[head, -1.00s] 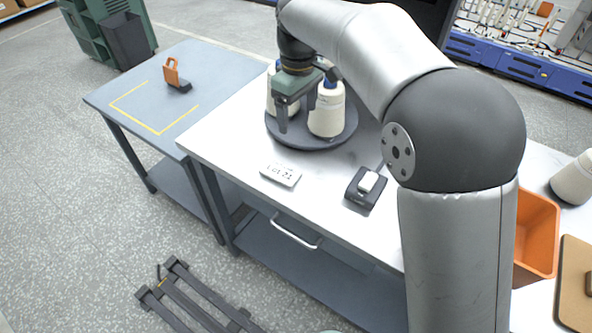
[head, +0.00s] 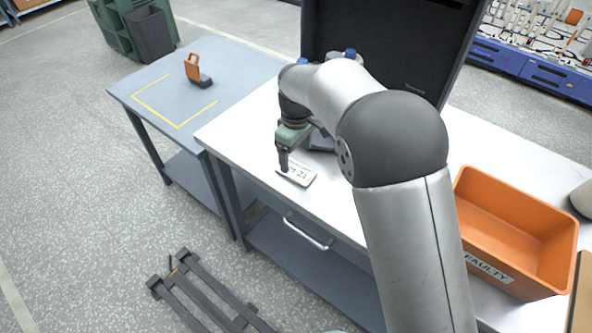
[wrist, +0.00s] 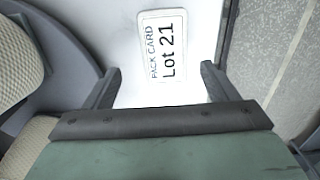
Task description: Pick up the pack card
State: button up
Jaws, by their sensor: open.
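The pack card (head: 298,175) is a small white plate with dark print. It lies flat on the white table near its left front edge. In the wrist view the card (wrist: 163,45) reads "PACK CARD Lot 21" and lies just beyond the space between my fingertips. My gripper (head: 283,165) is over the card's left end in the head view. In the wrist view my gripper (wrist: 160,78) is open, with nothing between its fingers. I cannot tell its exact height above the card.
Cream bobbins (wrist: 15,60) stand on a grey round tray (wrist: 75,45) close to the left finger. The table edge and floor lie right of the gripper in the wrist view. An orange "FAULTY" bin (head: 515,230) stands on the right. A blue-grey table (head: 235,65) adjoins at left.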

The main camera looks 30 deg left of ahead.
aim_at(296, 170)
jog(key=f, duration=0.3)
jog(key=f+p, duration=0.1)
jog(key=shift+s+d+f, duration=0.2)
jog(key=shift+s+f, duration=0.1)
jog(key=shift+s, duration=0.05)
jog(key=c, duration=1.1)
